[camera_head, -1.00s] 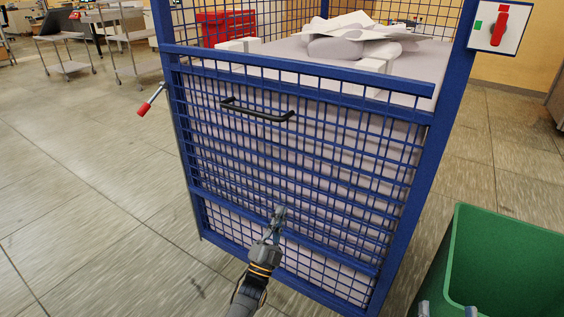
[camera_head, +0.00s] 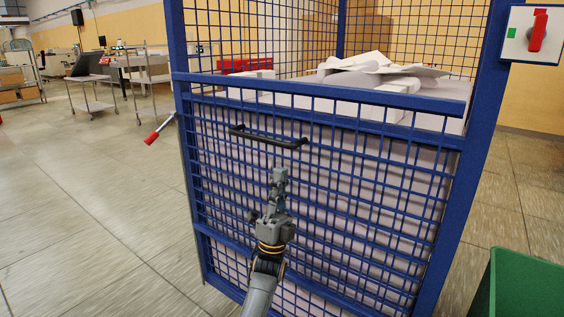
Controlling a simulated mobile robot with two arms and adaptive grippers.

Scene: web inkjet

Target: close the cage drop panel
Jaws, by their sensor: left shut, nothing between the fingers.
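The cage drop panel (camera_head: 330,196) is a blue wire-mesh panel on the front of the blue cage, with a solid blue top rail (camera_head: 320,95). It stands upright in the cage front. A black bar handle (camera_head: 268,138) is fixed across its upper part. A lever with a red grip (camera_head: 152,137) sticks out at the cage's left side. My left gripper (camera_head: 279,176) is shut and empty, pointing up in front of the mesh, a little below the handle. I cannot tell whether it touches the mesh. My right gripper is out of view.
White material (camera_head: 375,66) is stacked inside the cage. A green bin (camera_head: 525,285) stands at the lower right. A white switch box with a red knob (camera_head: 538,32) is on the right post. Carts (camera_head: 92,95) stand at the back left; the left floor is clear.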

